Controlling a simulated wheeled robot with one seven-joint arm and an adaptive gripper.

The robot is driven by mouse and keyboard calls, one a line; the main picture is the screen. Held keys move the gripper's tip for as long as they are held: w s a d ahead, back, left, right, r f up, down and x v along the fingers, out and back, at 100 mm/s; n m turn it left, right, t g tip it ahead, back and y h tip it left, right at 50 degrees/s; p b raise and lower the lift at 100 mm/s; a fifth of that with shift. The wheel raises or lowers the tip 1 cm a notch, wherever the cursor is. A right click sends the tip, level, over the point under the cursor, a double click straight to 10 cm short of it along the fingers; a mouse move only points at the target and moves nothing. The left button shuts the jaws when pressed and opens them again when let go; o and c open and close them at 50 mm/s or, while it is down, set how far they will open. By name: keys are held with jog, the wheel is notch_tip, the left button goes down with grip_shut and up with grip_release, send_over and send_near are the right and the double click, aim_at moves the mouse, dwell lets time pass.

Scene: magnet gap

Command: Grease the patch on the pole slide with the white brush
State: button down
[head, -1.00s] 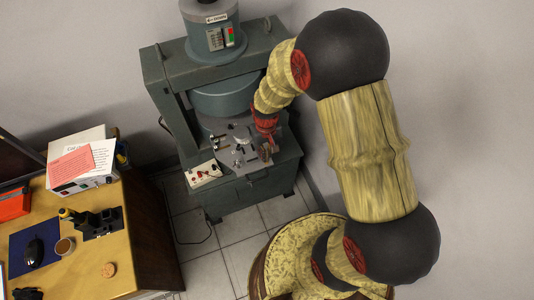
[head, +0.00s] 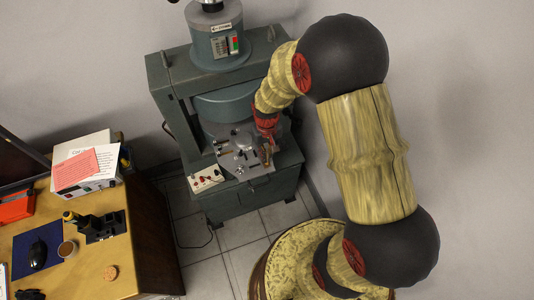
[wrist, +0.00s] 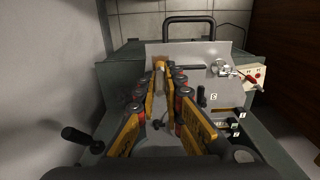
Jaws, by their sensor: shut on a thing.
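My gripper (wrist: 161,84) has its yellow fingers closed on a narrow, pale tan thing (wrist: 160,65), which looks like the brush. Its bristles and tip are hard to make out. In the head view my gripper (head: 267,150) is over the right part of the grey metal plate on the machine's front. That plate also fills the middle of the wrist view (wrist: 190,55). I cannot tell whether the brush touches it. The pole slide and its patch cannot be told apart for sure; the fingers hide part of the plate.
The green magnet machine (head: 245,205) stands against the wall. A silver fitting with a red-tipped lever (wrist: 222,68) and small numbered blocks (wrist: 235,125) stand right of the fingers. A black-knobbed handle (wrist: 78,136) is at left. A control box (head: 206,179) and a wooden desk (head: 135,255) are farther left.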

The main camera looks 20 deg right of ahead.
jog(key=shift+r+p, duration=1.85)
jog(key=shift+r, duration=0.85)
jog(key=shift+s, duration=0.1)
jog(key=w+b, duration=0.1)
jog(key=w, duration=0.6)
jog(key=shift+r, duration=0.3)
jog(key=shift+w, duration=0.1)
